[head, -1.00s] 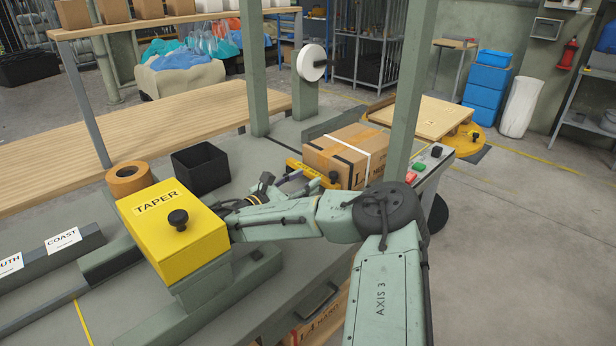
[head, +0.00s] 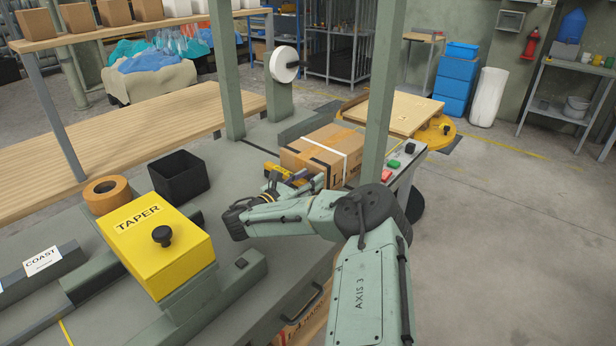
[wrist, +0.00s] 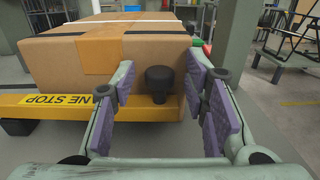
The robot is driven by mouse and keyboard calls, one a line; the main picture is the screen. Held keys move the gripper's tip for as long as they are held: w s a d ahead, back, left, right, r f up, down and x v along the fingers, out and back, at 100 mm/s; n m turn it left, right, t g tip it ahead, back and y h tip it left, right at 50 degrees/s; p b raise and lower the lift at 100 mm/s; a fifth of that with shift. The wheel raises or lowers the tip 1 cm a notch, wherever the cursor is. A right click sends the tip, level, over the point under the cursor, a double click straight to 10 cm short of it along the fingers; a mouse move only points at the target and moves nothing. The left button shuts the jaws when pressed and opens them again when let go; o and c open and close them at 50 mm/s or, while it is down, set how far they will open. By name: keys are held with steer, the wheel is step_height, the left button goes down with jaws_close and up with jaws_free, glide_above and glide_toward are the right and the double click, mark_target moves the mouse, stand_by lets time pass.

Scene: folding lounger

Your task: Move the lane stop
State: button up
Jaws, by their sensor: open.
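The lane stop is a yellow bar (wrist: 50,107) marked "NE STOP" in the wrist view, lying along the near side of a carton. Its black knob (wrist: 158,84) stands upright near the bar's right end. My gripper (wrist: 166,88) is open, with purple pads on either side; in the picture the knob lies between the fingers, with gaps left and right. I cannot tell how far ahead the knob is.
The taped carton (head: 322,150) sits directly behind the lane stop. A green post (head: 381,90) rises close to the right of it. A yellow TAPER unit (head: 155,240), a tape roll (head: 106,194) and a black bin (head: 180,177) stand to the left.

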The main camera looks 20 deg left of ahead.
steer(key=shift+c, duration=0.3)
jaws_close()
stand_by(0.3)
stand_by(0.3)
